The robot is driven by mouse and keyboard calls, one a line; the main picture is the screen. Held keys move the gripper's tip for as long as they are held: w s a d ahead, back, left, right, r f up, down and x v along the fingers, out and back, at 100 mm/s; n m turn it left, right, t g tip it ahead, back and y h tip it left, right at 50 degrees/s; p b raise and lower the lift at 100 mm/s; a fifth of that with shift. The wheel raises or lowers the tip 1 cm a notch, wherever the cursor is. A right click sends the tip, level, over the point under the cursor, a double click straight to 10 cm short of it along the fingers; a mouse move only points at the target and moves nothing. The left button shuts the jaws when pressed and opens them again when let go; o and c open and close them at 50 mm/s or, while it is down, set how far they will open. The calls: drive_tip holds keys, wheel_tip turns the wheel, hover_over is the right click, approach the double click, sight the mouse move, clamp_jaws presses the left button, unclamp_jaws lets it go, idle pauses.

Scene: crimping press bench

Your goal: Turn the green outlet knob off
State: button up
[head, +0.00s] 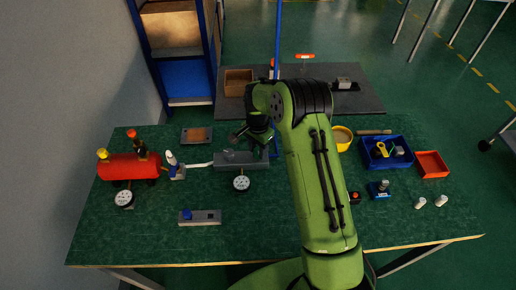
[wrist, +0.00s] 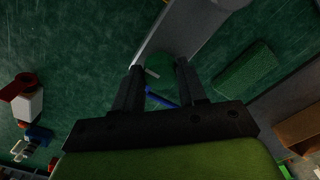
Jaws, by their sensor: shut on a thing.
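My gripper (wrist: 160,68) has its two dark fingers on either side of a round green knob (wrist: 166,77) in the wrist view. The jaws are shut on it. A short pale mark shows on the knob's face, and the knob sits beside a long grey block. In the head view my gripper (head: 256,141) is low over the grey manifold block (head: 230,161) at the middle of the bench. The knob is hidden there behind my gripper and arm.
A red tank (head: 130,167) with gauge and knobs stands at the left. A gauge (head: 241,184) is in front of the manifold. A blue post (head: 277,45) rises behind. A blue bin (head: 387,153), yellow bowl (head: 342,138) and red tray (head: 432,164) are right. The front middle has free room.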

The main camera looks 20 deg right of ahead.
sight(258, 151)
idle(0.4)
drive_tip(key=o, duration=1.1)
drive_tip(key=shift+c, duration=0.2)
wheel_tip(258, 151, up, 16)
drive_tip(key=p, duration=0.2)
drive_tip(key=shift+p, duration=0.4)
drive_tip(key=s+r+n+t, duration=0.3)
drive_tip(key=s+r+n, duration=0.2)
drive_tip(key=s+r, duration=0.95)
drive_tip(key=s+f+n+t, duration=0.2)
drive_tip(key=s+n, duration=0.4)
drive_tip(key=s, duration=1.1)
drive_tip(key=shift+s+f+t, duration=0.15)
drive_tip(key=shift+t, duration=0.15)
